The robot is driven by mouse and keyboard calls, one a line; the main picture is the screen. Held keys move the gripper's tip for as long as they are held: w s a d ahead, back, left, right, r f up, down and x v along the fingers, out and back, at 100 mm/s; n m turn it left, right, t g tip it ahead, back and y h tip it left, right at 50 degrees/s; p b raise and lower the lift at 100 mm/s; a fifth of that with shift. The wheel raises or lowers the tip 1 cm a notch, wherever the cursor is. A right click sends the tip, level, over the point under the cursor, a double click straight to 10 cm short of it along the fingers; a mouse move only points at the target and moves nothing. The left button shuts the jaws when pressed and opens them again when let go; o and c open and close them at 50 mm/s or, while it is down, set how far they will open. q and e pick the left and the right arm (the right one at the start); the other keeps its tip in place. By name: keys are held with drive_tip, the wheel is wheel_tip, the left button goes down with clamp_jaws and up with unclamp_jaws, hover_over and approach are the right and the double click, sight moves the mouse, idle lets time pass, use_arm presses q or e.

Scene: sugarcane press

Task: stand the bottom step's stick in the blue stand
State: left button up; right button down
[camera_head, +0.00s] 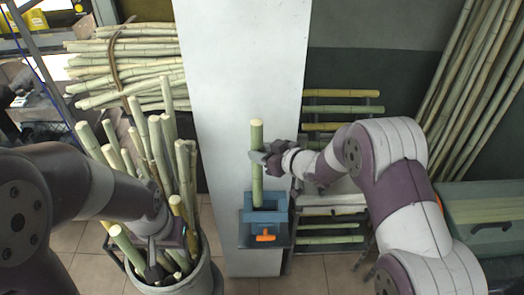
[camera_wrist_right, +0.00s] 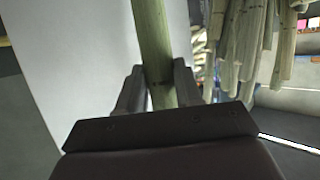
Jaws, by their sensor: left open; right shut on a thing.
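A green cane stick (camera_head: 257,135) stands upright in front of the white panel, with its lower end at the blue stand (camera_head: 263,262). Whether its foot rests on the bottom of the stand is hidden. My right gripper (camera_head: 259,158) is shut on this stick at about mid-height; the right wrist view shows the stick (camera_wrist_right: 153,45) between the fingers (camera_wrist_right: 160,88). The stepped rack (camera_head: 330,226) with sticks lying across it is behind my right arm. My left gripper (camera_head: 152,262) is open over the bucket of canes, partly hidden among them.
A grey bucket (camera_head: 205,278) full of upright canes stands at the left. Cut canes (camera_head: 140,62) are piled behind it. Tall canes (camera_head: 475,85) lean at the right above a teal crate (camera_head: 490,188). An orange handle (camera_head: 265,237) sticks out at the stand's front.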

sight(261, 177)
wheel_tip(261, 177, down, 6)
drive_tip(key=b, duration=0.4)
drive_tip(key=shift+d+r, duration=0.1)
wheel_tip(261, 177, down, 2)
drive_tip(key=shift+s+d+f+b, duration=0.1)
drive_tip(key=shift+f+b, duration=0.05)
drive_tip(key=shift+b, duration=0.75)
drive_tip(key=shift+f+b, duration=0.7)
drive_tip(key=shift+f, duration=0.3)
drive_tip(key=shift+c, duration=0.6)
unclamp_jaws()
